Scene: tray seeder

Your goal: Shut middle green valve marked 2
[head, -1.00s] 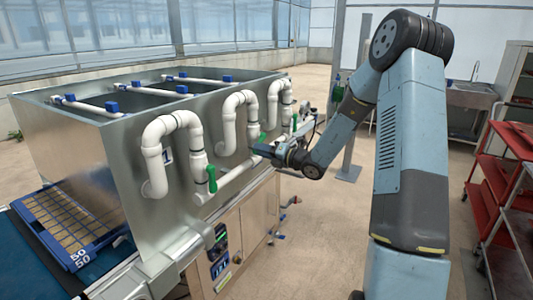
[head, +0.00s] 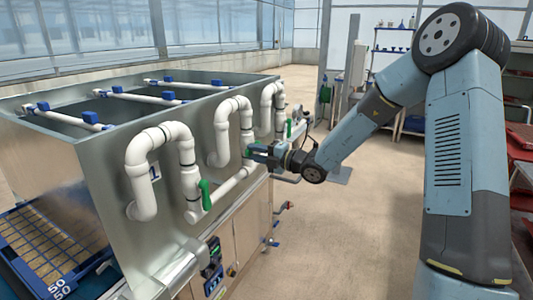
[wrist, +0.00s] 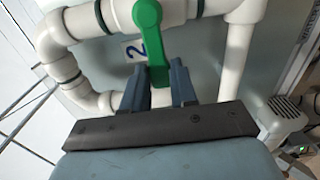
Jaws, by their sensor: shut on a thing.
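The middle green valve handle (wrist: 150,30) fills the top centre of the wrist view, beside the blue "2" label (wrist: 135,50). Its lower end lies between the two fingers of my gripper (wrist: 158,84), which is shut on it. In the head view my gripper (head: 257,152) is at the middle white pipe loop (head: 219,130), on the front of the metal tank. Only a little of the middle handle (head: 249,150) shows there; the fingers hide the rest.
The left green handle (head: 205,195) hangs on the nearer pipe loop (head: 140,175), close to a "1" label. The right pipe loop (head: 266,105) stands just beyond my gripper. Open floor (head: 350,230) lies right of the machine. Red shelving (head: 522,180) is at the far right.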

